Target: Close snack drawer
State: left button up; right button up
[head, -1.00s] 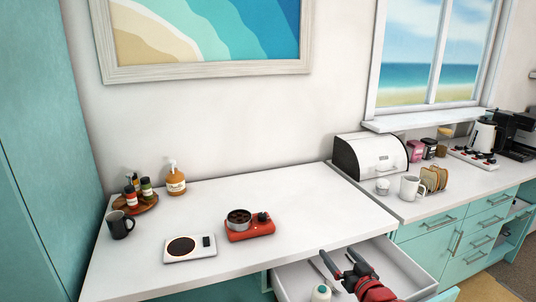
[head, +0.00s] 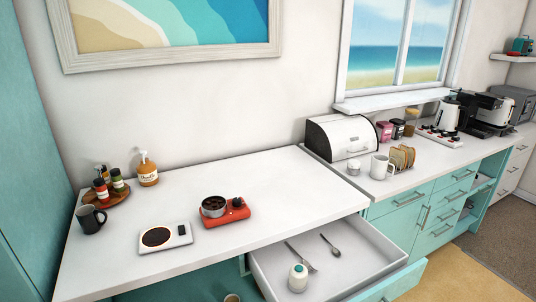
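The open drawer (head: 372,250) is pulled out from under the white counter, right of the middle in the head view. It has a white inside and a teal front (head: 392,286) at the lower right. Inside it lie a spoon (head: 330,245), another thin metal utensil (head: 301,257) and a small white container with a pale green top (head: 298,278). The drawer's near corner is cut off by the bottom edge of the picture. Neither of my grippers is in view.
The white counter (head: 260,177) holds a red burner with a dark-filled pan (head: 214,207), a scale-like device (head: 165,238), a dark mug (head: 90,218) and bottles. A bread box (head: 341,137) stands on the right counter. Teal drawers (head: 408,199) there look shut. Floor shows at right.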

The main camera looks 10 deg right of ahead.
aim_at(370, 267)
jog(key=i+l+z, duration=0.1)
jog(key=l, duration=0.3)
jog(key=i+l+z, duration=0.1)
jog(key=l, duration=0.3)
jog(key=i+l+z, duration=0.15)
jog(key=l, duration=0.2)
jog(key=j+z, duration=0.25)
jog(key=z, duration=0.2)
jog(key=i+l+z, duration=0.1)
jog(key=z, duration=0.3)
jog(key=i+l+z, duration=0.1)
jog(key=z, duration=0.3)
